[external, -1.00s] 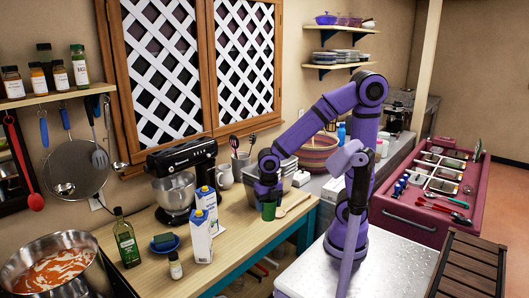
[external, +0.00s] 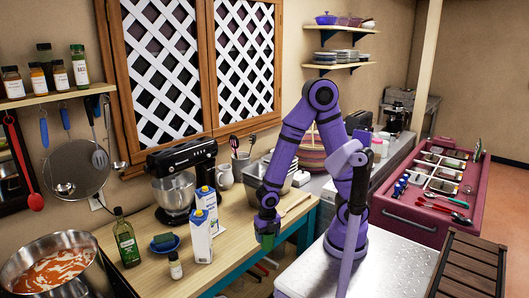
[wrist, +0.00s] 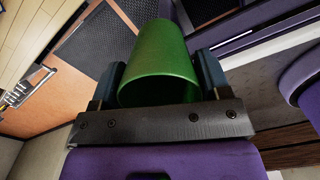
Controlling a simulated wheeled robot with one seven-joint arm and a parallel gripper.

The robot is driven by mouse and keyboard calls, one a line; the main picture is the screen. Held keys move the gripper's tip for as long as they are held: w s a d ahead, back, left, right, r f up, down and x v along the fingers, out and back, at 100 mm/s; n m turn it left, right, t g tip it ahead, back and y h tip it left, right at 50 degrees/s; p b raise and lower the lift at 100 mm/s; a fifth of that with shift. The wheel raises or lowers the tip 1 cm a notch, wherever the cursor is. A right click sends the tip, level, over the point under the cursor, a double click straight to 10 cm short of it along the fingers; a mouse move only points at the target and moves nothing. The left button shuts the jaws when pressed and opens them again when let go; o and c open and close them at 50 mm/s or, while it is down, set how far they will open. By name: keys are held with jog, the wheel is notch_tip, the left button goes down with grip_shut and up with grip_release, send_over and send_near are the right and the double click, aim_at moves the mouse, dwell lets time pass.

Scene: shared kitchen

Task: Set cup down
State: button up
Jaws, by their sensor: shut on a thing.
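The green cup (external: 267,242) is held in my gripper (external: 267,229) at the front edge of the wooden counter (external: 236,237). In the wrist view the cup (wrist: 160,60) sits between the two dark fingers of my gripper (wrist: 160,82), which are shut on it from both sides. In the external view the gripper points down, and the cup hangs below it. I cannot tell whether the cup is over the counter or just past its edge.
Two milk cartons (external: 199,238) stand left of the cup. A stand mixer (external: 180,180), a green bottle (external: 126,240) and a white mug (external: 224,176) are farther left and back. A metal bin (external: 256,181) stands behind. A wooden spoon (external: 297,203) lies on the counter to the right.

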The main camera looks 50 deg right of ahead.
jog(key=shift+w+a+f, duration=0.85)
jog(key=shift+w+a, duration=0.1)
jog(key=shift+w, duration=1.55)
jog(key=shift+w+a+f, duration=0.85)
jog(key=shift+w+a, duration=0.1)
jog(key=shift+w, duration=1.5)
jog(key=shift+w+a+f, duration=0.85)
jog(key=shift+w+a, duration=0.1)
jog(key=shift+w, duration=1.55)
jog(key=shift+f, duration=0.2)
jog(key=o, duration=0.9)
jog(key=shift+r, duration=0.1)
notch_tip(320, 180, up, 12)
jog(key=shift+d+r, duration=0.1)
jog(key=shift+r, duration=0.1)
